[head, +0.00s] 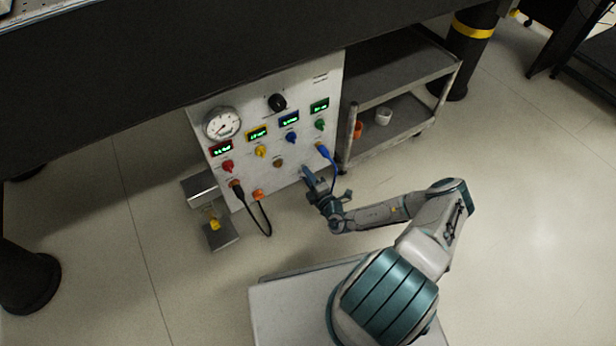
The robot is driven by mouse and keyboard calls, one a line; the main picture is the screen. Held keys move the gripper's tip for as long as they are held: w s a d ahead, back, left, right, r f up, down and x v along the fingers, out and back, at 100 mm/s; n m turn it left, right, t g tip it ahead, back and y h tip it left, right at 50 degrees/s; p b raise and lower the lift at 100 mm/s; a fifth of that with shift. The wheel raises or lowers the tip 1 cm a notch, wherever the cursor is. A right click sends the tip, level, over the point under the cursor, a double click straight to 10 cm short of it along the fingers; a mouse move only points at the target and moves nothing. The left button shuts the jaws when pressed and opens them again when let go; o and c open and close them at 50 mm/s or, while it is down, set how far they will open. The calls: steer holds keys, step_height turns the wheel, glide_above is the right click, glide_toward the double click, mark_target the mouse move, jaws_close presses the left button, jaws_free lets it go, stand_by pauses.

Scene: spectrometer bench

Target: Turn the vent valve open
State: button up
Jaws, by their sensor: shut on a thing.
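The white instrument panel (296,178) stands upright under the dark bench. My gripper (309,177) is at the panel's lower right, just left of the blue cable. It is shut on what looks like the vent valve's small blue-grey handle (306,171). The fingers hide most of the handle, so its angle and any label cannot be read. An orange fitting (258,195) sits at the panel's lower left. A round dial gauge (222,124) is at the upper left, its reading too small to tell.
A blue cable (334,175) hangs close beside my gripper; a black cable (266,217) loops down at left. A black knob (278,102), coloured knobs and lit displays fill the panel.

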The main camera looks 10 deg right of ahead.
steer(key=shift+m, duration=0.6)
steer(key=o, duration=1)
steer(key=shift+s, duration=0.1)
